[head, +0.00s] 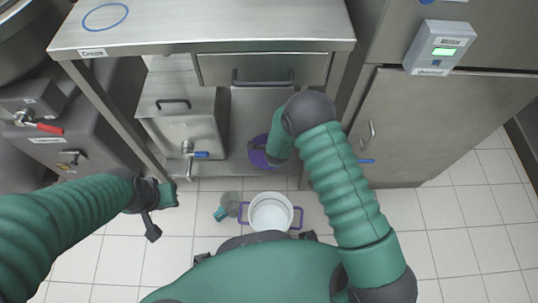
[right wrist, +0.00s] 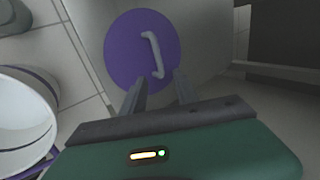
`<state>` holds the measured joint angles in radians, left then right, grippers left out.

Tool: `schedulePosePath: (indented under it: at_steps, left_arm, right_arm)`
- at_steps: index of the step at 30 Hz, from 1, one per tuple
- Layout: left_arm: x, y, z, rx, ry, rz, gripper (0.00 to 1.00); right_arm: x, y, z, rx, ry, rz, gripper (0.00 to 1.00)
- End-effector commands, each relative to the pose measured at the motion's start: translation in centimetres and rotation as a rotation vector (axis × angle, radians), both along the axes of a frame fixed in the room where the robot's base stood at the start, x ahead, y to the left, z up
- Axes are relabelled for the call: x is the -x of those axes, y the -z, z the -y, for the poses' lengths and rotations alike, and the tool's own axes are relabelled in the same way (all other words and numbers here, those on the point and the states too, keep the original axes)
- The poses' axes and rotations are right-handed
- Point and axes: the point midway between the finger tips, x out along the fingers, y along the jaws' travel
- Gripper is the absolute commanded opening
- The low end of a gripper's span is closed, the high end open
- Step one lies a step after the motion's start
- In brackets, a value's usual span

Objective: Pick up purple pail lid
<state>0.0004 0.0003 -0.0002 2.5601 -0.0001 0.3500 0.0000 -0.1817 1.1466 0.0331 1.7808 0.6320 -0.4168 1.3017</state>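The purple pail lid (right wrist: 141,48) is a flat purple disc with a grey bar handle (right wrist: 154,52). It fills the upper middle of the right wrist view. In the head view the lid (head: 258,158) lies on the low shelf, partly hidden by my right arm. My right gripper (right wrist: 158,82) is open, with its two fingers apart just short of the lid and the near end of the handle. I see nothing between the fingers. My left gripper (head: 161,215) hangs over the floor at the left; its two fingers are spread apart and empty.
A steel container with a blue-handled tap (head: 182,122) stands left of the lid. The table top (head: 200,25) overhangs the shelf.

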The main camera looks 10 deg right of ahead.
Motion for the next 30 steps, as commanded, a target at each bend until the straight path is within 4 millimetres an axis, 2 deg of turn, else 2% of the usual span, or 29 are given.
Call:
schedulePosePath:
  at_steps: [4,10,13,20,28,30]
  left_arm:
    - [0.0,1.4,0.0,0.0,0.001,0.001,0.24]
    - [0.0,4.9,0.0,0.0,0.001,0.0,0.24]
    - [0.0,5.4,0.0,0.0,0.0,0.0,0.24]
    - [0.0,5.1,0.0,0.0,0.001,0.001,0.24]
    - [0.0,5.1,0.0,0.0,0.001,0.001,0.24]
    - [0.0,5.1,0.0,0.0,0.001,0.001,0.24]
  right_arm:
    - [-0.8,1.6,0.1,0.002,-0.001,0.0,0.36]
    - [-2.5,4.6,0.4,0.003,-0.003,0.0,0.36]
    - [-3.2,5.3,0.6,0.002,-0.002,0.001,0.36]
    - [-3.4,5.0,0.6,0.001,-0.002,0.0,0.36]
    - [-3.3,5.0,0.6,0.002,-0.002,0.0,0.02]
    - [-3.3,5.0,0.6,0.002,-0.002,0.0,0.0]
